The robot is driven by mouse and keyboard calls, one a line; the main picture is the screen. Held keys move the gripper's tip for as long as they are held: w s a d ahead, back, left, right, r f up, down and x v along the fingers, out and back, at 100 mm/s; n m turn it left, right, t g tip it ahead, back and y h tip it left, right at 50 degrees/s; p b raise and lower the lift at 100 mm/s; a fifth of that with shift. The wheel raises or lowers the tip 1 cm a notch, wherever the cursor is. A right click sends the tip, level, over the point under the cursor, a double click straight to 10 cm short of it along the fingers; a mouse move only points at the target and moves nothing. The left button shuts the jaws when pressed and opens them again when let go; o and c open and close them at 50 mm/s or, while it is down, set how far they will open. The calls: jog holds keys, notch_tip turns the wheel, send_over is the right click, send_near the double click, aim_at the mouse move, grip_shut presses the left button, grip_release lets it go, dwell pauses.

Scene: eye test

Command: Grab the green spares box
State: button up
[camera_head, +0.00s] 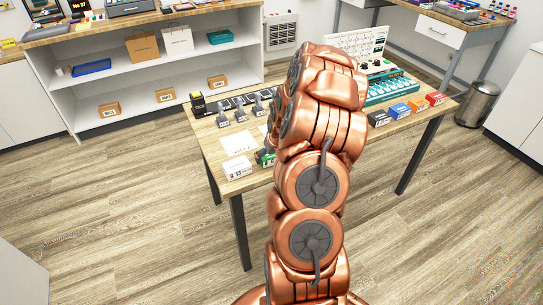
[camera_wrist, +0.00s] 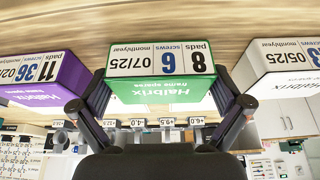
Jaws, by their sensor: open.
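The green spares box (camera_wrist: 165,92) is in the middle of the wrist view. Its label, upside down there, reads "Halbrix frame spares", 8 pads, 6 screws, 07/25. My gripper (camera_wrist: 163,88) is open, with one finger on each side of the green box; I cannot tell whether the fingers touch it. In the head view a small part of the green box (camera_head: 264,158) shows at the table's near edge, left of my arm, which hides the rest. My gripper is hidden behind my arm in that view.
In the wrist view a purple box (camera_wrist: 45,80) stands left of the green box and a white box (camera_wrist: 285,68) right of it. The white box also shows in the head view (camera_head: 237,168). Black, blue, orange and red boxes (camera_head: 400,110) line the table's right side (camera_head: 420,117).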

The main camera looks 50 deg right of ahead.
jog(key=c, duration=0.9)
jog(key=shift+o, duration=0.2)
